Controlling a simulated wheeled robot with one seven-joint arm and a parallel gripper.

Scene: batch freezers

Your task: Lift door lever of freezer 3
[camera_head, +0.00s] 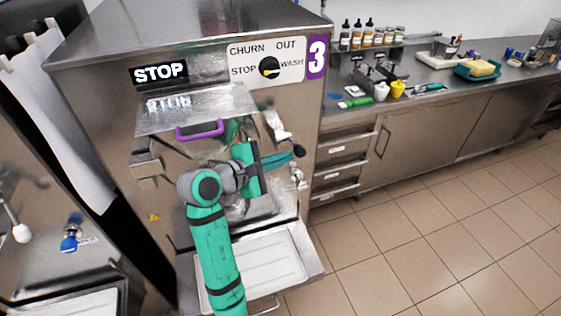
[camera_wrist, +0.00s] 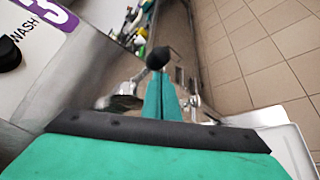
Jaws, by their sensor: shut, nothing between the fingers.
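Freezer 3 (camera_head: 92,85) is a steel cabinet with a purple "3" label (camera_head: 317,57). The door lever's black round knob (camera_head: 299,150) shows at the right side of its front, and it also shows in the wrist view (camera_wrist: 158,58). My gripper (camera_head: 285,157) is in front of the freezer, fingers pointing right, with the tips at the knob. In the wrist view my gripper (camera_wrist: 161,85) has its green fingers together and empty, with the knob just past the tips. I cannot tell whether they touch. The lever's shaft is mostly hidden behind my gripper.
A purple handle (camera_head: 200,130) is on the hopper cover above my arm. A white tray (camera_head: 270,264) sits below the door. Another freezer with a blue knob (camera_head: 69,243) stands at the left. A counter with drawers (camera_head: 341,146) is at the right; the tiled floor (camera_head: 430,220) is clear.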

